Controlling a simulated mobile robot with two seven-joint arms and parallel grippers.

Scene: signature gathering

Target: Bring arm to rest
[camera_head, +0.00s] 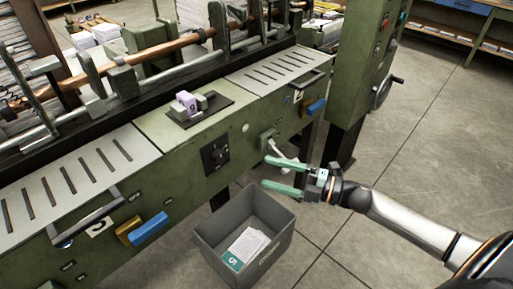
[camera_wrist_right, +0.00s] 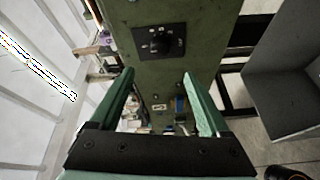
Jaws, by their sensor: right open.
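My right gripper (camera_head: 284,176) comes in from the right in the head view. Its two green fingers are open and apart, pointing left toward the green machine's front panel, with nothing seen between them. It stands above and right of the grey bin. In the right wrist view the open fingers (camera_wrist_right: 165,105) frame the machine front and its black dial plate (camera_wrist_right: 160,40). My left gripper is not in view.
The green machine (camera_head: 185,145) runs across the head view, with slotted metal plates and a white lever (camera_head: 277,147). A grey bin (camera_head: 278,248) on the floor holds papers (camera_head: 246,247). A handwheel (camera_head: 382,94) juts out at right. The floor at right is open.

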